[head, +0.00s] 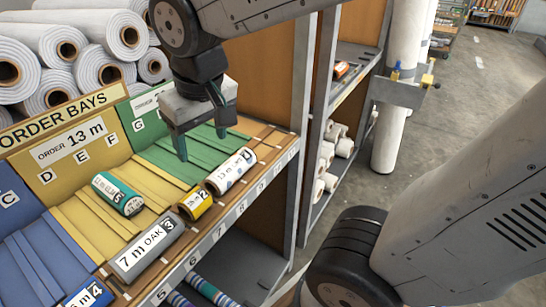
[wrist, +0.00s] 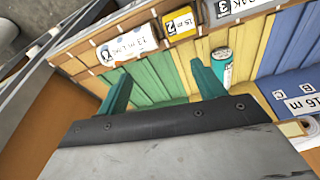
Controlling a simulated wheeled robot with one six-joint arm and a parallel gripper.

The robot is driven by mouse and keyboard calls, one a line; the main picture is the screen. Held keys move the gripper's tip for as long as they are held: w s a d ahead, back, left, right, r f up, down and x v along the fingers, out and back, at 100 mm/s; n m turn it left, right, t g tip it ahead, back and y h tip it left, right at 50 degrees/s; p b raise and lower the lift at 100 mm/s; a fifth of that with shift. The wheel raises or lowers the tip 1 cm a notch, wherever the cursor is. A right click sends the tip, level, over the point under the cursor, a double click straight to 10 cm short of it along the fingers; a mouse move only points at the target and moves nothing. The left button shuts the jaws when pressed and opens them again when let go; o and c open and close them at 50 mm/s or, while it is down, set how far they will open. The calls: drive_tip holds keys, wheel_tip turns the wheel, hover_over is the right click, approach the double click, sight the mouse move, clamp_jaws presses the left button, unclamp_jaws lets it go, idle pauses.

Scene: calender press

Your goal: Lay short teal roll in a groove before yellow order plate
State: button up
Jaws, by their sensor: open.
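The short teal roll (head: 118,194) has a white label. It lies in the yellow bay before the yellow order plate (head: 62,147), which reads "ORDER 13 m" with letters D, E and F. The roll lies lengthwise along the strips, roughly in line with E. In the wrist view the teal roll (wrist: 222,68) is just beyond one finger. My gripper (head: 201,147) is open and empty above the green bay, to the right of the roll and apart from it. In the wrist view my gripper (wrist: 160,77) has both fingers spread.
A grey "7 m OAK" roll (head: 146,247), a yellow roll (head: 195,203) and a white roll (head: 231,171) lie along the numbered front ledge. A blue bay (head: 30,255) is left, the green bay (head: 180,162) right. Large white rolls (head: 82,38) are stacked behind the order plates.

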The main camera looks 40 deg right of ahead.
drive_tip(key=s+d, duration=0.3)
drive_tip(key=s, duration=0.3)
drive_tip(key=s+d+f+m+g, duration=0.1)
drive_tip(key=s+d, duration=0.2)
drive_tip(key=s, duration=0.3)
drive_tip(key=shift+s+d+f+g, duration=0.15)
drive_tip(key=shift+s+d+g, duration=0.05)
drive_tip(key=shift+d+g, duration=0.1)
